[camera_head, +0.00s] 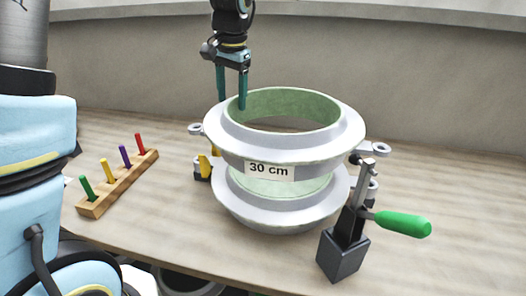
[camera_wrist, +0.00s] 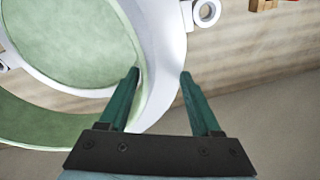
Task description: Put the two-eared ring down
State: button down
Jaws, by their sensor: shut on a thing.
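The two-eared ring (camera_head: 340,137) is pale grey outside and green inside, with a "30 cm" label on its front. One ear (camera_head: 195,128) points left and another (camera_head: 376,148) points right. My gripper (camera_head: 232,98) is shut on the ring's far-left wall, one finger inside and one outside. The wrist view shows the fingers (camera_wrist: 159,72) on either side of the ring's rim (camera_wrist: 165,50). The ring looks about level, above a similar grey lower mould part (camera_head: 270,215). A gap shows the lower part's green inside. Contact at the back is hidden.
A toggle clamp (camera_head: 345,245) with a green handle (camera_head: 403,223) stands at the lower part's right. A yellow piece (camera_head: 205,167) is at its left. A wooden rack (camera_head: 119,185) with coloured pegs lies farther left. The wooden bench is clear at right; a wall stands behind.

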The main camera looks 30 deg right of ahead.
jog(key=shift+f+p, duration=0.65)
jog(key=shift+f, duration=3.55)
jog(key=shift+c, duration=0.4)
grip_release()
jog(key=shift+f, duration=0.1)
jog(key=r, duration=0.4)
jog(key=s+r+b, duration=0.1)
jog(key=r, duration=0.3)
jog(key=s+r, duration=0.1)
jog(key=r, duration=0.3)
jog(key=shift+a, duration=0.1)
jog(key=s+a+f+n, duration=0.2)
jog(key=a+f+n, duration=0.1)
jog(key=a, duration=0.6)
jog(key=s+a+f+n, duration=0.2)
jog(key=a+f+n, duration=0.2)
jog(key=a, duration=0.6)
jog(key=s+a+f+n, duration=0.2)
jog(key=a+f, duration=0.3)
jog(key=a, duration=0.5)
jog(key=shift+s+a+f+n, duration=0.2)
jog(key=shift+f+n, duration=0.1)
jog(key=shift+n, duration=0.5)
